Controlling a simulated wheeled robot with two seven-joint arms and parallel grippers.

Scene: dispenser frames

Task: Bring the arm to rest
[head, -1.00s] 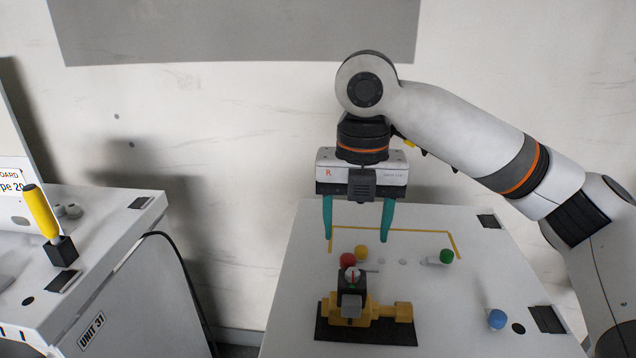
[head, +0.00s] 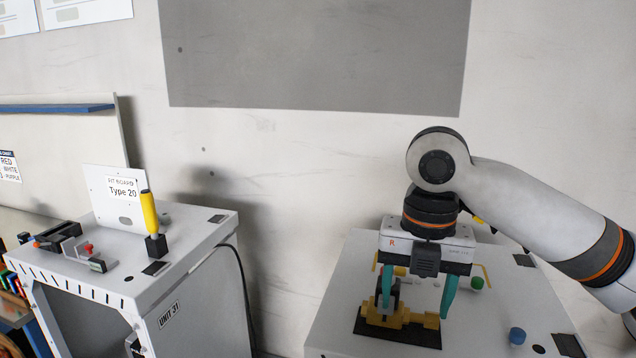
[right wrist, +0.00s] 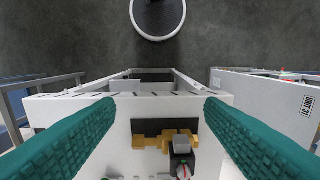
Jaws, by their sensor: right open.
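My right gripper (head: 415,292) hangs fingers-down over the white table at the right of the head view. Its two teal fingers are spread wide, with nothing between them that I can see being held. Behind and between the fingers in the head view is a yellow fixture (head: 402,316) on a black plate (head: 396,334). In the right wrist view the fixture (right wrist: 158,140) lies below the open fingers (right wrist: 158,108). Whether a fingertip touches it I cannot tell. My left gripper is not in view.
At left stands the Unit 31 cabinet (head: 200,300) with a yellow-handled lever (head: 150,215) and a clamp-like device (head: 70,240). A gap separates cabinet and table.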

